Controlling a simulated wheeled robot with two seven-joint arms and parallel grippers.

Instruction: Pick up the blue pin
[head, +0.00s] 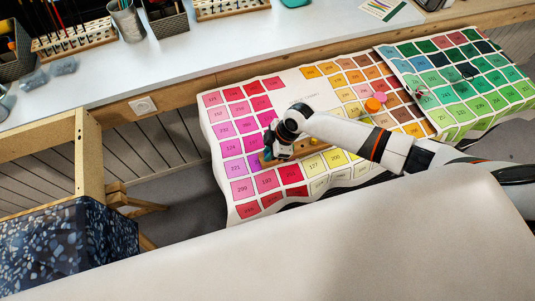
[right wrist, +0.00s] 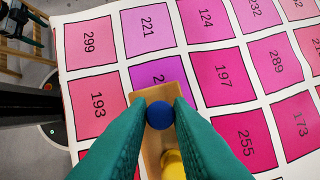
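The blue pin (right wrist: 160,115) has a round blue head and stands at the end of a narrow wooden block (right wrist: 150,160) lying on the colour chart. My right gripper (right wrist: 160,100) has green fingers, one on each side of the blue head and seemingly touching it. The pin is still at the block. In the head view, my right gripper (head: 270,153) points down over the block's left end. A yellow pin (right wrist: 173,164) stands on the block just behind the blue one, partly between the fingers. My left gripper is not in view.
The numbered colour chart (head: 290,92) covers the table. An orange knob (head: 373,105) and a pink knob (head: 380,97) sit on it to the right. A white bench (head: 220,50) with tool racks runs along the back. A speckled dark blue block (head: 70,240) stands lower left.

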